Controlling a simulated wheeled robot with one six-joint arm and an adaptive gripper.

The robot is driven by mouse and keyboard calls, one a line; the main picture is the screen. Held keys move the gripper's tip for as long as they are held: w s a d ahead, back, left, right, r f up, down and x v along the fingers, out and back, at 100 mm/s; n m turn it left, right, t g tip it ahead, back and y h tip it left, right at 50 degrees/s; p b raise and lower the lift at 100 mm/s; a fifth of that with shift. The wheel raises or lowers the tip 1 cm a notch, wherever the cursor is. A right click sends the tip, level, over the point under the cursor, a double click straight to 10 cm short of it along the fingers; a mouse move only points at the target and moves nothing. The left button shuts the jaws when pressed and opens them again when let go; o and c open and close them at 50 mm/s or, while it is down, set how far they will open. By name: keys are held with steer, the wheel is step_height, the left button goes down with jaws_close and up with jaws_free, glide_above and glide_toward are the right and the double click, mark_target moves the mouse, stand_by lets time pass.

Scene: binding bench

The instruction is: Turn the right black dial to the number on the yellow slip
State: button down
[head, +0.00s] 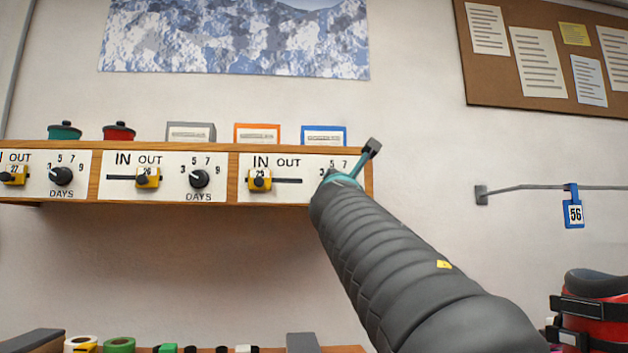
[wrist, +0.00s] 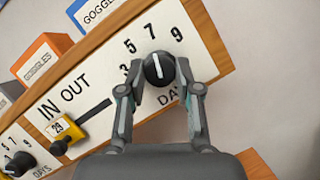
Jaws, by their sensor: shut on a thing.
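The right black dial (wrist: 157,65) is round, with a white pointer line, on a white panel marked 3, 5, 7, 9 and DAYS. In the wrist view the line points up, roughly at the 7. My gripper (wrist: 160,84) has one finger on each side of the dial and is shut on it. In the head view my gripper (head: 350,170) and arm cover most of this dial. A yellow slip (head: 574,34) is pinned to the corkboard at the upper right; its writing is too small to read.
Two more black dials, one in the middle panel (head: 199,178) and one at the left (head: 62,176), sit along the wooden shelf. A yellow slider (wrist: 62,131) is left of the held dial. A wall rail holds a blue tag (head: 574,212) reading 56.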

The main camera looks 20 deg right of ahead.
steer(key=shift+a+r+m+g+h+p, duration=0.1)
steer(key=shift+m+g+h+p, duration=0.3)
steer(key=shift+m, duration=1.2)
steer(key=shift+r+m+g+h+p, duration=0.1)
steer(key=shift+m+g+p, duration=0.6)
steer(key=shift+m, duration=0.9)
steer(key=shift+a+r+m+g+h+p, duration=0.1)
steer(key=shift+m+g+h+p, duration=0.15)
steer(key=shift+m+g, duration=0.95)
steer(key=shift+d+f+m+t, duration=0.1)
steer(key=shift+m+t, duration=0.2)
steer(key=shift+m, duration=0.4)
steer(key=c, duration=0.8)
jaws_free()
steer(key=v, duration=1.2)
